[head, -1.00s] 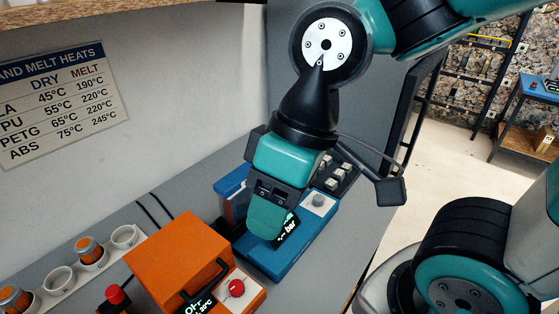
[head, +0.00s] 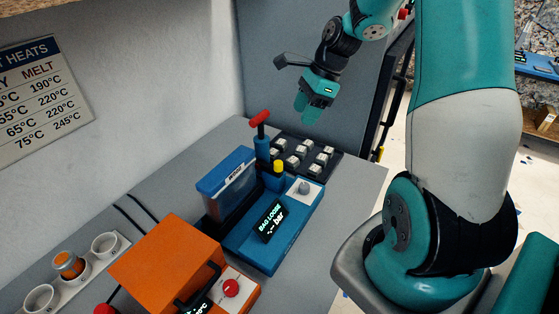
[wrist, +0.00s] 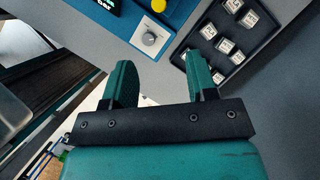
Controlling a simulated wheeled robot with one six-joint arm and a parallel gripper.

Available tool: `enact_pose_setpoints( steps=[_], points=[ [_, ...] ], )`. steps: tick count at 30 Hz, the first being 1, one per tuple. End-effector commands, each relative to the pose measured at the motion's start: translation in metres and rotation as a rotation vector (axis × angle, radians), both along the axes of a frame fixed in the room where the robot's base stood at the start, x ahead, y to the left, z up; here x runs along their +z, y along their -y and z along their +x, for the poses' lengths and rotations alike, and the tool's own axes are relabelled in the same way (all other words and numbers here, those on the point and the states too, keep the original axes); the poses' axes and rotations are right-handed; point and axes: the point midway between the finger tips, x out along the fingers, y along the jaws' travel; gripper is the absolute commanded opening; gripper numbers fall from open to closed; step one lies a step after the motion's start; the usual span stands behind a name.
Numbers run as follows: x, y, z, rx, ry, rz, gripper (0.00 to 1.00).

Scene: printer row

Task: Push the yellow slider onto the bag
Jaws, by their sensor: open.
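The yellow slider (head: 279,166) is a small yellow cap on a blue post of the blue vacuum station (head: 262,258). Its edge also shows at the top of the wrist view (wrist: 158,5). A dark see-through container with a blue top (head: 226,172) stands left of it; I cannot clearly tell the bag from it. The station display (head: 269,222) reads "BAG LOOSE" and "bar" with no number. My gripper (head: 308,114) is open and empty, up behind the station and apart from the slider. Its spread fingers show in the wrist view (wrist: 160,75).
A red-handled pump (head: 261,133) stands beside the slider. A black tray (head: 318,174) of several pale blocks lies behind the station. An orange box (head: 165,262) with a red knob sits front left. Bare grey worktop (head: 345,190) lies to the right.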

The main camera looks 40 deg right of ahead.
Motion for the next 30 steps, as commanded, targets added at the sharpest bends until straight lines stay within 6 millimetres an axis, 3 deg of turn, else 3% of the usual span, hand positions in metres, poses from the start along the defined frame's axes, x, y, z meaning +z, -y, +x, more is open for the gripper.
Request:
enact_pose_setpoints(
  steps=[18,24,30],
  points=[
    [-0.12,-0.048,0.02,0.01,-0.005,0.001,0.53],
    [-0.144,-0.057,0.025,0.009,-0.001,-0.001,0.53],
    [-0.152,-0.059,0.026,0.007,0.001,-0.002,0.53]
  ],
)
